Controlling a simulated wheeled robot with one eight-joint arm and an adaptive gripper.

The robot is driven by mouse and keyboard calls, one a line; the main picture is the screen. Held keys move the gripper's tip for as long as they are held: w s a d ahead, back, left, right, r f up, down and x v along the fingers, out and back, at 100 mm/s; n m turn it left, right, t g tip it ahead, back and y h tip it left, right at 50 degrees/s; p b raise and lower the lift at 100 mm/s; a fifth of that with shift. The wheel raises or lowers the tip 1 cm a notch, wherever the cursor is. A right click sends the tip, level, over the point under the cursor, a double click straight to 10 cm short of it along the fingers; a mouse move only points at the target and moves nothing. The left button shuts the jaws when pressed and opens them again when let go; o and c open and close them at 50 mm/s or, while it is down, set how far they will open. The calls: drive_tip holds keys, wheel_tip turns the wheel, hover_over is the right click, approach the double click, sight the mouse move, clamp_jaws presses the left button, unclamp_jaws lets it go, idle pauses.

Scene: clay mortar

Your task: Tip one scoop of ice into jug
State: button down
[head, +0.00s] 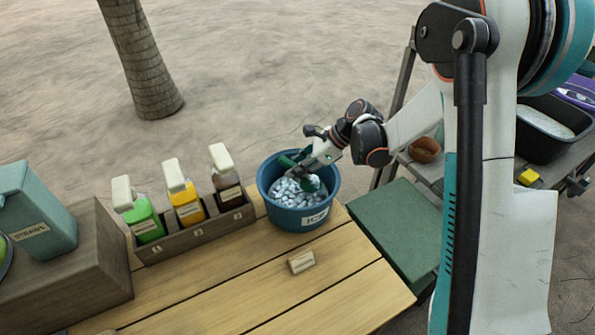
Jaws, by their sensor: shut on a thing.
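A round blue tub (318,216) labelled ICE stands on the wooden table and holds many pale ice pieces (289,194). My gripper (301,166) reaches into the tub from the upper right and is shut on a dark green scoop (311,186). The scoop's bowl is low in the tub, at the ice, with pale pieces at it. How full it is cannot be told, and my gripper hides part of the handle. No jug can be made out in this view.
A wooden rack (196,236) holds green, yellow and dark bottles left of the tub. A straws box (40,208) stands at the far left. A small sign (301,262) lies in front of the tub.

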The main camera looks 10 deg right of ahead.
sight(283, 157)
wheel_tip(283, 157, up, 5)
drive_tip(key=shift+f+p, duration=0.2)
drive_tip(key=shift+p, duration=0.95)
drive_tip(key=shift+a+r+p, duration=0.25)
drive_tip(key=shift+r+p, duration=0.45)
drive_tip(key=shift+r, duration=0.1)
drive_tip(key=a+r+h+p, duration=0.2)
drive_tip(key=h+p, duration=0.1)
drive_tip(key=shift+w+r+g, duration=0.15)
drive_tip(key=shift+w+g, duration=0.05)
drive_tip(key=shift+g, duration=0.1)
drive_tip(key=h+p, duration=0.1)
drive_tip(key=a+r+h+p, duration=0.1)
drive_tip(key=h, duration=0.1)
drive_tip(key=shift+w+a+r, duration=0.15)
drive_tip(key=shift+a+r, duration=0.1)
drive_tip(key=shift+r, duration=0.05)
drive_tip(key=shift+a+r+g+h, duration=0.2)
drive_tip(key=shift+g+h, duration=0.1)
drive_tip(key=shift+h, duration=0.3)
